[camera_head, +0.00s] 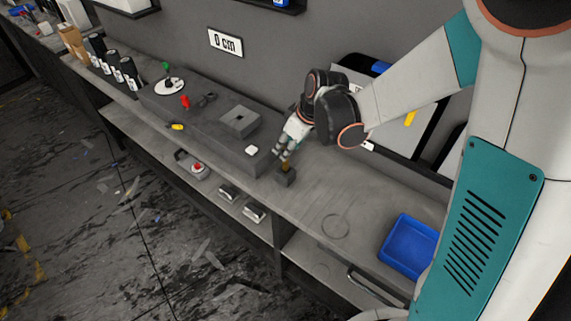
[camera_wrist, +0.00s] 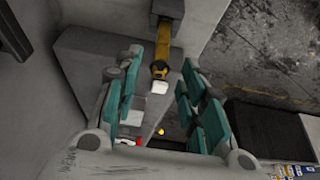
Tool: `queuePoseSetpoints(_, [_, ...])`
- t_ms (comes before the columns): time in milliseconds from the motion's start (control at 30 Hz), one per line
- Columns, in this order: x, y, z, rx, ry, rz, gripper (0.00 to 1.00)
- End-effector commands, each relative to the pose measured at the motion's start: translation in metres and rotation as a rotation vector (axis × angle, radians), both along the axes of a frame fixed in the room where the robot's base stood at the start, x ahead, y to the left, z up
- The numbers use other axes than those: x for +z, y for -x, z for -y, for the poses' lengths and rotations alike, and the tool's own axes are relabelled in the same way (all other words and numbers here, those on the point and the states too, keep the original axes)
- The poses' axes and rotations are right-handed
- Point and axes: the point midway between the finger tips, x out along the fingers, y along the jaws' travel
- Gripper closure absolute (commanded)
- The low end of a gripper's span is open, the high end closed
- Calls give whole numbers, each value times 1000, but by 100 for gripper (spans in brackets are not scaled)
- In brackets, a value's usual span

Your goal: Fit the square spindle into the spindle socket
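The square spindle looks like a brownish-yellow shaft (camera_head: 286,163) standing in a small dark grey block (camera_head: 286,178) near the shelf's front edge. In the wrist view the yellow shaft (camera_wrist: 161,48) reaches from the top toward the space between my fingertips. My gripper (camera_head: 281,152) is just above and beside the shaft. In the wrist view my gripper (camera_wrist: 160,72) is open, with gaps between its teal-padded fingers and the shaft. A raised grey block with a small square recess (camera_head: 240,119), likely the spindle socket, sits on the long grey box to the left.
The long grey box (camera_head: 205,128) also carries a white pad (camera_head: 251,150), a red piece (camera_head: 185,101) and a green-topped lever (camera_head: 167,76). A blue tray (camera_head: 408,246) lies at the right. Bare shelf (camera_head: 330,195) lies between the small block and tray.

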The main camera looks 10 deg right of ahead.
Motion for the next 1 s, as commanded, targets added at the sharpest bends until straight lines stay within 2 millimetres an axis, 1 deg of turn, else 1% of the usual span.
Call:
queuePoseSetpoints(33, [-8,-2,-2,1,0,0,62])
queuePoseSetpoints(100, [-14,-4,-4,1,0,0,62])
queuePoseSetpoints(367, [-27,-7,-7,0,0,0,62])
queuePoseSetpoints(600, [-59,-17,-15,0,0,0,62])
queuePoseSetpoints(667, [-65,-19,-17,0,0,0,62])
queuePoseSetpoints(733, [-68,-20,-18,0,1,1,62])
queuePoseSetpoints(933, [-67,-20,-18,-1,0,0,62])
queuePoseSetpoints(967, [-67,-20,-18,-1,0,0,69])
queuePoseSetpoints(1000, [-67,-20,-18,-1,0,0,78])
